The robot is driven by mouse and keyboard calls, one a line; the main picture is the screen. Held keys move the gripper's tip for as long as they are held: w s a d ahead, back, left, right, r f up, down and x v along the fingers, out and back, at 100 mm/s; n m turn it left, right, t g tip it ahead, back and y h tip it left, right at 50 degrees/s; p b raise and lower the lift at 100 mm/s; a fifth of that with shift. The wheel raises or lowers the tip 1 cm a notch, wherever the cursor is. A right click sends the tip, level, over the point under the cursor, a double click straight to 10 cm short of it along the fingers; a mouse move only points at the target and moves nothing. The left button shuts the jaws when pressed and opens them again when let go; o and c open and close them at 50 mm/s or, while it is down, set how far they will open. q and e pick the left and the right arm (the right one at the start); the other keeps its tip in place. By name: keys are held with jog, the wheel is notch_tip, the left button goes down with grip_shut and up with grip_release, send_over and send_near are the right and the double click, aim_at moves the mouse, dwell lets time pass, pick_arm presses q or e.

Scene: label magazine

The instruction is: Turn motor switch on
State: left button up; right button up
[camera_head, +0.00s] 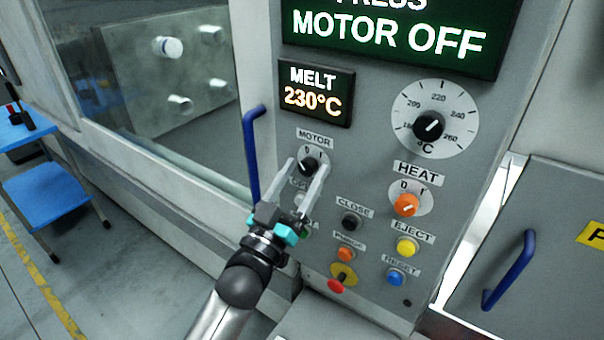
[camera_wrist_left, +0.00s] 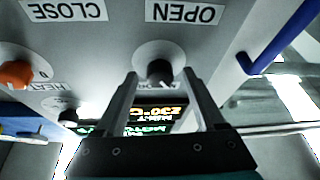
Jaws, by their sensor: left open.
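The motor switch (camera_head: 307,166) is a small black knob on a pale round dial marked 0 and I, under the MOTOR label (camera_head: 314,138). The display (camera_head: 400,35) above reads "PRESS MOTOR OFF". My left gripper (camera_head: 306,172) is open, with one finger on each side of the knob in the head view. In the left wrist view the knob (camera_wrist_left: 159,72) shows between the two fingertips. I cannot tell whether the fingers touch it. The fingers and wrist partly cover the OPEN label and button below. My right gripper is not in view.
Close by are the black CLOSE button (camera_head: 351,221), orange HEAT knob (camera_head: 406,205), yellow EJECT button (camera_head: 406,247), blue RESET button (camera_head: 396,277) and red emergency button (camera_head: 336,285). A blue door handle (camera_head: 251,150) stands out just left of the fingers. The temperature dial (camera_head: 433,120) is at upper right.

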pick_arm(q)
grip_shut()
dwell(0.4)
jog(key=shift+m+h, duration=0.3)
jog(key=shift+m, duration=0.3)
jog(key=m+h, duration=0.1)
jog(key=m, duration=0.1)
jog(key=m+g+h, duration=0.1)
jog(key=m, duration=0.1)
jog(key=shift+w+a+g, duration=0.1)
jog(key=shift+a+g, duration=0.05)
jog(key=shift+g, duration=0.15)
jog(key=m+g, duration=0.1)
jog(key=m, duration=0.1)
jog(key=m+h, duration=0.1)
jog(key=m, duration=0.1)
jog(key=shift+g+h, duration=0.3)
jog(key=shift+g, duration=0.1)
jog(key=m+g, duration=0.1)
jog(key=m, duration=0.1)
jog(key=m+g+h, duration=0.1)
jog(key=m, duration=0.2)
jog(key=shift+a+p, duration=0.1)
jog(key=shift+p, duration=0.3)
jog(key=shift+w+r+m+g+p, duration=0.1)
jog(key=shift+m+g+p, duration=0.75)
jog(key=shift+m, duration=1.75)
jog(key=shift+g, duration=0.25)
